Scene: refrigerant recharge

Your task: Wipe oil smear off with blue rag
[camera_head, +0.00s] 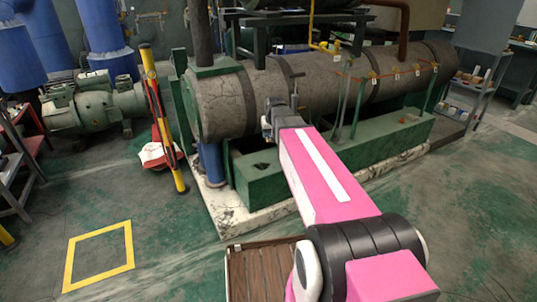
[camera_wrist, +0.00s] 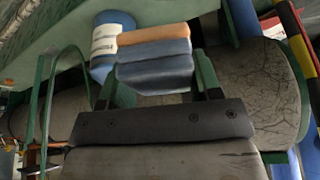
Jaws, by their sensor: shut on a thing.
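My gripper (camera_wrist: 155,72) is shut on a folded blue rag (camera_wrist: 155,65) with a tan upper band, held between the two dark fingers in the wrist view. In the head view, my gripper (camera_head: 271,114) is at the near side of the large grey, cracked horizontal tank (camera_head: 228,100). The tank's cracked surface also shows beside the rag in the wrist view (camera_wrist: 265,90). I cannot tell whether the rag touches the tank. The rag is not discernible in the head view, and I cannot make out an oil smear in either view.
A green base (camera_head: 262,180) on a pale plinth lies under the tank. A yellow, black and red post (camera_head: 160,110) stands to its left, beside a green motor (camera_head: 90,110). A wooden pallet (camera_head: 262,272) lies in front. A yellow floor square (camera_head: 100,255) surrounds clear floor.

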